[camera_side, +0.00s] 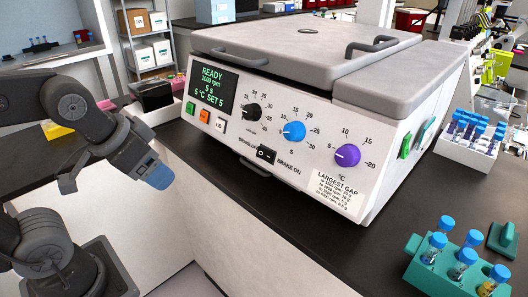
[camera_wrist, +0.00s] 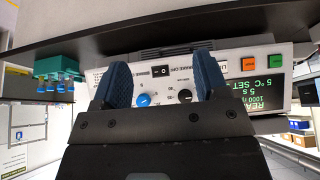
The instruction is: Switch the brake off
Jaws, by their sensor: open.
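The brake switch (camera_side: 266,155) is a small black rocker low on the white front panel of the centrifuge (camera_side: 300,110). "BRAKE ON" is printed to its right, and a partly legible brake label is to its left. I cannot tell which side is pressed in. In the wrist view the picture is upside down, and the switch (camera_wrist: 160,71) shows line and circle marks between my two blue fingertips. My gripper (camera_side: 156,177) is in front of the panel, left of the switch and apart from it. In the wrist view my gripper (camera_wrist: 162,76) is open and empty.
A display (camera_side: 213,90) reads READY. Green, orange and "LID" buttons are below it. A teal tube rack (camera_side: 425,262) and a white rack (camera_side: 465,155) stand right. Space before the panel is free.

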